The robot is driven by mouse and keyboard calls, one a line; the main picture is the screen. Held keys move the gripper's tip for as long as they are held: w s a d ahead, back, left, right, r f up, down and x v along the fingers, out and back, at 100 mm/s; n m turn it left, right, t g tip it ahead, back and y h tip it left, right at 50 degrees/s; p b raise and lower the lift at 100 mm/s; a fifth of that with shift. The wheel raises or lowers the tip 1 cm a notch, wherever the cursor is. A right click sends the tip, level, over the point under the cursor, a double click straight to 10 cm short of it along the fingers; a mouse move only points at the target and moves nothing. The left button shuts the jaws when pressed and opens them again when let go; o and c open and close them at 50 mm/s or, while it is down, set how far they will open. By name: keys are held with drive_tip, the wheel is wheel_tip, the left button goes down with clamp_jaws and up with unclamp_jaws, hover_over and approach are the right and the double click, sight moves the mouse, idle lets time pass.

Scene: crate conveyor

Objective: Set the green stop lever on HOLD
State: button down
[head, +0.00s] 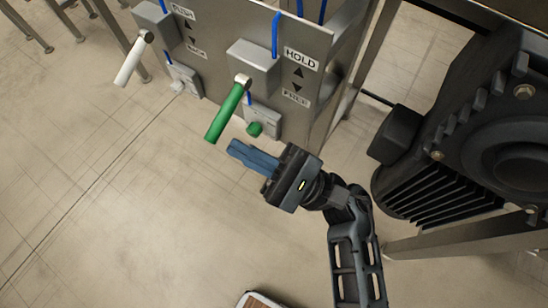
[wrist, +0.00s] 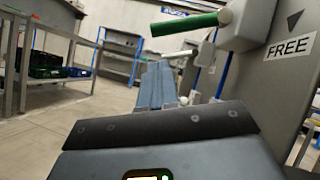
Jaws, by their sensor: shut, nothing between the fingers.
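The green stop lever (head: 226,113) sticks out from a grey box on the metal panel, under a HOLD label (head: 301,58) with an up arrow, and beside a FREE label (head: 296,97) with a down arrow. Its handle slants down and outward in the head view. The lever (wrist: 184,24) also shows at the top of the wrist view, above the fingers. My gripper (head: 232,148) is shut and empty, its blue fingers just below and right of the handle's end, apart from it as far as I can see. The wrist view shows the fingers (wrist: 157,84) pressed together.
A white lever (head: 132,60) sits on the same panel to the left. A small green knob (head: 254,129) is below the green lever. A large dark motor (head: 490,130) stands at the right. Open tiled floor (head: 100,210) lies at the left.

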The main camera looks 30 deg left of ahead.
drive_tip(key=shift+s+a+r, duration=0.15)
drive_tip(key=shift+s+r, duration=0.15)
drive_tip(key=shift+r, duration=0.35)
drive_tip(key=shift+s+a+r, duration=0.15)
drive_tip(key=shift+s+r, duration=0.1)
drive_tip(key=shift+r, duration=0.4)
drive_tip(key=shift+s+r+m+t+y, duration=0.2)
drive_tip(key=shift+m+t, duration=0.2)
drive_tip(key=shift+m, duration=0.15)
drive_tip(key=shift+s+r+m+t+y, duration=0.1)
drive_tip(key=shift+s+m+t, duration=0.05)
drive_tip(key=shift+m+t, duration=0.35)
wheel_tip(320, 180, up, 6)
drive_tip(key=s+m+t+h+p, duration=0.1)
drive_tip(key=s+m+t+p, duration=0.1)
drive_tip(key=m+t, duration=0.9)
drive_tip(key=shift+m+h+p, duration=0.3)
drive_tip(key=shift+m+p, duration=0.5)
drive_tip(key=shift+m, duration=1.45)
drive_tip(key=shift+a+r, duration=0.1)
